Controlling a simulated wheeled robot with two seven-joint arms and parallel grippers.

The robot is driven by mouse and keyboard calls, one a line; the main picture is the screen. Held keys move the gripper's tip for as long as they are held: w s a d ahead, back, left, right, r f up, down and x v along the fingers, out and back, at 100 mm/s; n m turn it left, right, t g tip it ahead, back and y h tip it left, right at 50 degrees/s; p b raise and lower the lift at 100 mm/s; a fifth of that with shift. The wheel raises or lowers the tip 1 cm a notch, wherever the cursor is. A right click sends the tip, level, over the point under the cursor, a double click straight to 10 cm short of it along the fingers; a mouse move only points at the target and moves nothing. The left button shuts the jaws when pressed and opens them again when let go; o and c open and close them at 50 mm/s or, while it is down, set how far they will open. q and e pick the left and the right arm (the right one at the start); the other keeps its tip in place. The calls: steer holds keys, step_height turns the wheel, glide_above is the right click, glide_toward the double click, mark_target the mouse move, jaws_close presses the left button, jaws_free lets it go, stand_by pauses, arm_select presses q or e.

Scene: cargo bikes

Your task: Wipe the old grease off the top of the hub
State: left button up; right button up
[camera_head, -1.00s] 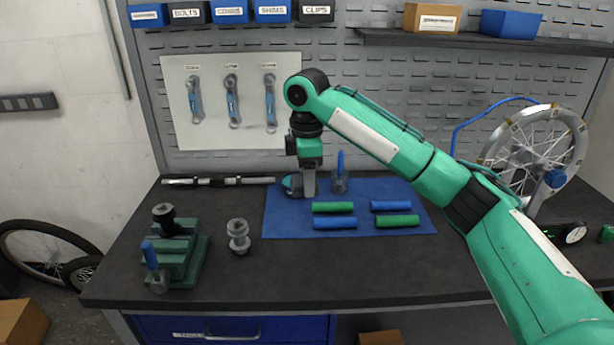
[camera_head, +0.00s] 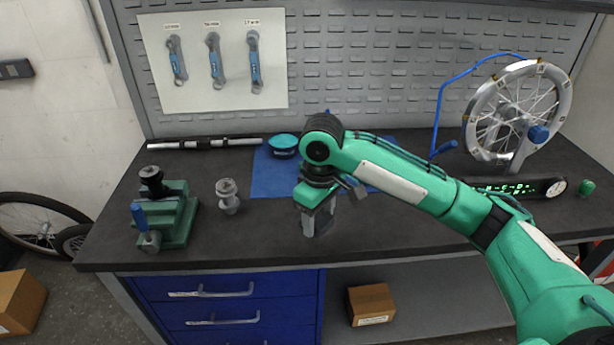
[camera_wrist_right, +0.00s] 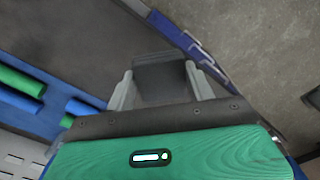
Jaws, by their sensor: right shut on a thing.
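A dark, spool-shaped hub (camera_head: 154,181) stands upright on a green vise (camera_head: 178,222) with a blue handle at the bench's left. A silver hub (camera_head: 228,196) stands upright on the bench to its right. My right gripper (camera_head: 318,226) points down over the bench front, right of both hubs and apart from them. In the right wrist view its fingers (camera_wrist_right: 162,88) are shut on a dark grey, flat thing (camera_wrist_right: 162,80), possibly a rag; its outline is hard to tell. My left gripper is not in view.
A teal tin (camera_head: 284,145) sits at the back of the blue mat (camera_head: 270,178). Green and blue rolls (camera_wrist_right: 20,85) lie on the mat, mostly hidden by my arm in the head view. A wheel stand (camera_head: 518,115) is at right.

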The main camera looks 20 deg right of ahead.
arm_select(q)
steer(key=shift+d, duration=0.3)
arm_select(e)
steer(key=s+f+m, duration=0.6)
steer(key=s+f, duration=0.1)
steer(key=s, duration=0.1)
steer(key=shift+d+f, duration=0.25)
steer(key=shift+f, duration=0.15)
